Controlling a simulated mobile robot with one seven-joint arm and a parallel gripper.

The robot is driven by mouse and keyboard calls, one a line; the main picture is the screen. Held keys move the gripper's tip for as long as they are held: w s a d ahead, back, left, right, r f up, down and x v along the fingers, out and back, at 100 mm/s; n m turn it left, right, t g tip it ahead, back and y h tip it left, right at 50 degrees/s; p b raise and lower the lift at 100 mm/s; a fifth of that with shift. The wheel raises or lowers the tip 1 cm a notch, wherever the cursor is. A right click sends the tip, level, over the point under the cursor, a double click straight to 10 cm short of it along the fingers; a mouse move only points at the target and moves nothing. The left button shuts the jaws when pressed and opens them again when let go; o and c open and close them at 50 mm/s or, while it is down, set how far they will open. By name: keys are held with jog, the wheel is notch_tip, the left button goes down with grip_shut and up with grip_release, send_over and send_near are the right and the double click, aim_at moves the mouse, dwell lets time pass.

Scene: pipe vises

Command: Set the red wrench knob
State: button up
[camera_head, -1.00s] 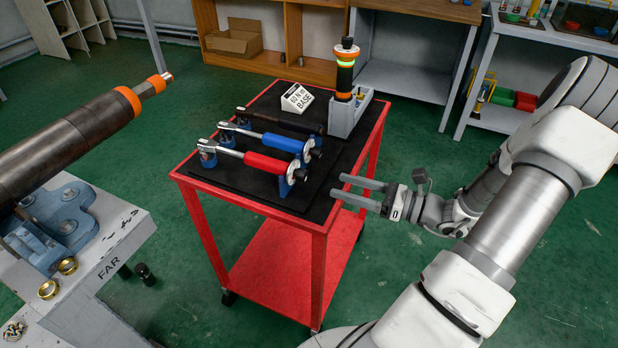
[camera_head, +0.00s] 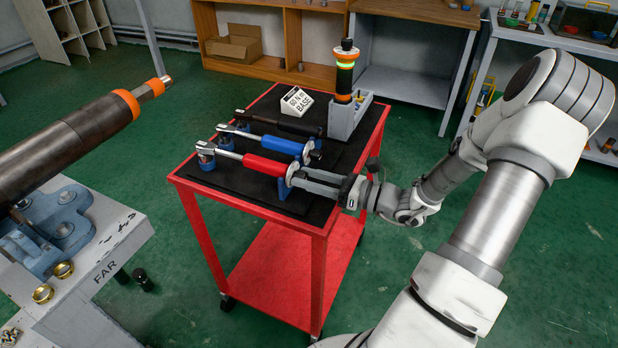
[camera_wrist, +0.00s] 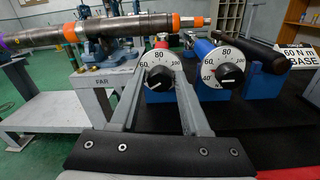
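The red wrench (camera_head: 266,167) lies in a holder at the near side of the cart top, its dial end to the right. In the wrist view its white dial (camera_wrist: 147,60) shows 60, 80 and 100, with the black knob (camera_wrist: 159,79) at its centre. My gripper (camera_head: 299,178) is at this end, pointing along the wrench. Its fingers are apart, one on each side of the knob, and look open. I cannot tell whether either finger touches the knob or dial. The exact setting is too small to read.
The blue wrench (camera_head: 270,142) lies just behind, its dial (camera_wrist: 222,68) close to my right finger. A black wrench (camera_head: 285,122) lies farther back. A "60 N m BASE" sign (camera_head: 297,101) and a grey stand (camera_head: 349,117) with an upright tool are at the back.

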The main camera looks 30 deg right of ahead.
grip_shut()
jog(key=shift+r+p, duration=0.15)
jog(key=shift+p, duration=0.5)
jog(key=m+p, duration=0.2)
jog(key=p, duration=0.1)
jog(key=shift+r, duration=0.2)
jog(key=m+p, duration=0.2)
jog(key=p, duration=0.2)
jog(key=shift+m, duration=0.4)
jog(key=m+p, duration=0.4)
jog(key=shift+f, duration=0.2)
jog(key=shift+d+f+m+p, duration=0.15)
jog(key=shift+m+p, duration=0.65)
jog(key=shift+m, duration=0.6)
